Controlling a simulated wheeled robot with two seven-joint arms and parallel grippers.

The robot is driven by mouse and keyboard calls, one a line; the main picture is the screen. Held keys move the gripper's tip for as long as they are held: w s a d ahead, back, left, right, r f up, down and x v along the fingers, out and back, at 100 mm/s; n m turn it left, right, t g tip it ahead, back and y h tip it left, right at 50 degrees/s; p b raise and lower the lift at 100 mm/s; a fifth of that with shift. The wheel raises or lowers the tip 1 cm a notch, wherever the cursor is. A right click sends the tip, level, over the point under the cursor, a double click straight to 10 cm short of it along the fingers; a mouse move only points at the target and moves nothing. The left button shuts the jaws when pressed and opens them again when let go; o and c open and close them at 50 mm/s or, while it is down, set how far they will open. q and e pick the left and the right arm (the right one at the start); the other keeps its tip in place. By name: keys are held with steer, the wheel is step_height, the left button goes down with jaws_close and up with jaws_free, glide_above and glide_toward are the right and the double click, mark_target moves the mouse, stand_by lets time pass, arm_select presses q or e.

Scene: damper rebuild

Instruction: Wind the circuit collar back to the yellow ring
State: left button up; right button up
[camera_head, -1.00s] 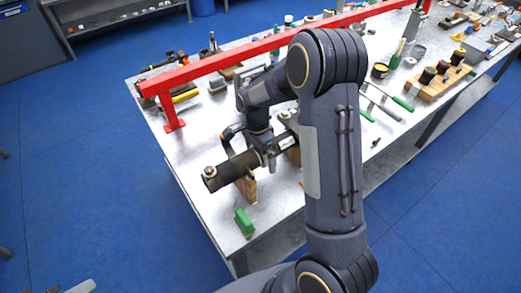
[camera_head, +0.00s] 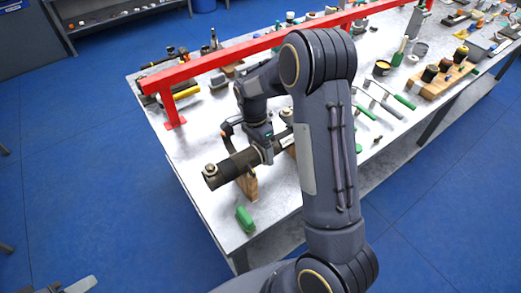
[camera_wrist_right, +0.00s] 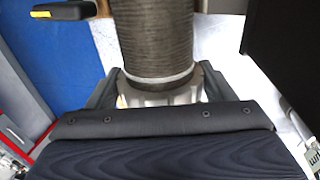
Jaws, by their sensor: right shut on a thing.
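The damper (camera_head: 222,172) is a dark cylinder lying on wooden blocks near the table's near-left end. Its ribbed dark body (camera_wrist_right: 155,35) fills the upper middle of the right wrist view. A collar with a pale edge line (camera_wrist_right: 160,80) sits at the body's near end. My right gripper (camera_head: 267,153) is shut on the damper at the collar, from above in the head view. Its dark fingers show on both sides of the collar in the wrist view. The grip surfaces are hidden. I cannot make out the yellow ring. My left gripper is not identifiable.
A red rail (camera_head: 225,58) runs along the table behind the damper. A green block (camera_head: 245,219) lies near the front edge. Green-handled tools (camera_head: 404,101) and a wooden stand (camera_head: 428,88) are to the right, beyond my arm. Bare table lies left of the damper.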

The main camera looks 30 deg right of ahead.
steer(key=shift+s+d+f+t+b, duration=0.15)
steer(key=shift+t+b, duration=0.35)
steer(key=shift+b, duration=0.3)
steer(key=shift+s+a+f+t+b, duration=0.15)
steer(key=shift+t+b, duration=0.35)
steer(key=shift+b, duration=0.25)
steer(key=shift+d+t+b, duration=0.2)
steer(key=shift+t+b, duration=0.6)
steer(key=shift+b, duration=0.4)
steer(key=shift+r+t+b, duration=0.15)
steer(key=shift+t+b, duration=0.15)
steer(key=shift+b, duration=0.05)
steer(key=shift+b, duration=0.45)
steer(key=shift+s+d+t+y+b, duration=0.1)
steer(key=shift+t+y+b, duration=0.2)
steer(key=shift+t+b, duration=1.9)
steer(key=shift+b, duration=0.8)
